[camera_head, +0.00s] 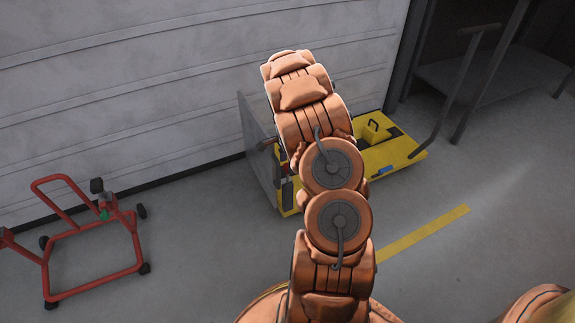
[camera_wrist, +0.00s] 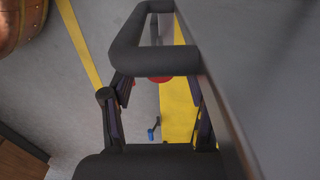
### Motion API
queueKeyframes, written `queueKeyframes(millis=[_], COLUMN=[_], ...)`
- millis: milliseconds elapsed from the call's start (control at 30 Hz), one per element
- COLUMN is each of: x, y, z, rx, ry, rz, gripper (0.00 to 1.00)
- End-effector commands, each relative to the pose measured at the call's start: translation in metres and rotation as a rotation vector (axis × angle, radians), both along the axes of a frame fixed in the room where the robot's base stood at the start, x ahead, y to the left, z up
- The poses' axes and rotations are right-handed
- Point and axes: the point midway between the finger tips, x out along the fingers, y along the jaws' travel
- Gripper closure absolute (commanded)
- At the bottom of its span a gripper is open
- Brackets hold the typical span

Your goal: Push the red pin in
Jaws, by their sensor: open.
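A red round part (camera_wrist: 160,79), which looks like the red pin, shows in the wrist view just beyond my gripper (camera_wrist: 158,88). A thick black handle bar (camera_wrist: 130,50) crosses in front of it and hides most of it. In the head view my arm hides most of the gripper and the pin area, beside the upright grey panel (camera_head: 258,155).
The yellow lift base (camera_head: 400,152) stands behind my arm, and a blue pedal (camera_wrist: 152,133) shows below in the wrist view. A red wheeled stand (camera_head: 95,255) is at left. A ribbed grey wall (camera_head: 130,90) closes the back. Floor between stand and lift is clear.

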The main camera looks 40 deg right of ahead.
Motion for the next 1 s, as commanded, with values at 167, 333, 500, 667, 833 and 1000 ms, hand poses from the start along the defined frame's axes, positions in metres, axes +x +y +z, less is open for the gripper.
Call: queueKeyframes(millis=[167,333,500,667,833,1000], x=[-0.0001,-0.0001,-0.0002,-0.0002,-0.0003,-0.0004], y=[0.0000,0.0000,0.0002,0.0003,0.0003,0.0004], z=[-0.0047,-0.0042,-0.0042,-0.0042,-0.0043,-0.0043], rx=[0.001,0.001,0.001,0.001,0.001,0.001], ry=[0.000,0.000,0.000,0.001,0.001,0.001], rz=[-0.001,0.000,0.000,0.000,0.000,0.000], gripper=[0.40,0.45,0.62,0.79,0.97,1.00])
